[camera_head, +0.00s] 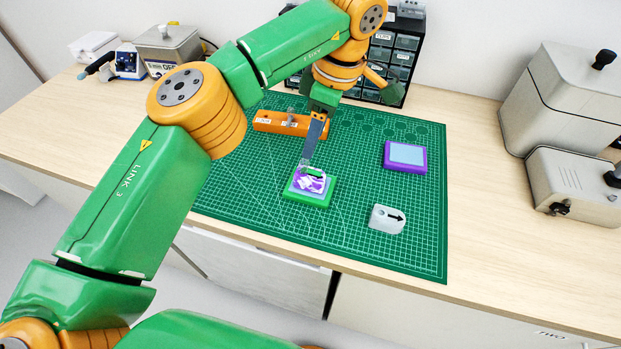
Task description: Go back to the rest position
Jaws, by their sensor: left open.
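My left arm reaches in from the left and over the bench. My left gripper (309,161) points down with its fingertips just above or at a green-rimmed block (308,198). I cannot tell whether they touch it. A white and purple piece with a small green part (311,181) lies on that block. The gripper is open; its far finger is largely hidden behind the near one. My right gripper is not in view.
A green cutting mat (420,250) covers the middle of the bench. On it are a purple block with a pale top (405,156), a grey arrow-marked piece (387,219) and an orange holder (275,122). A drawer cabinet (400,60) stands behind; metal machines (565,105) stand right.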

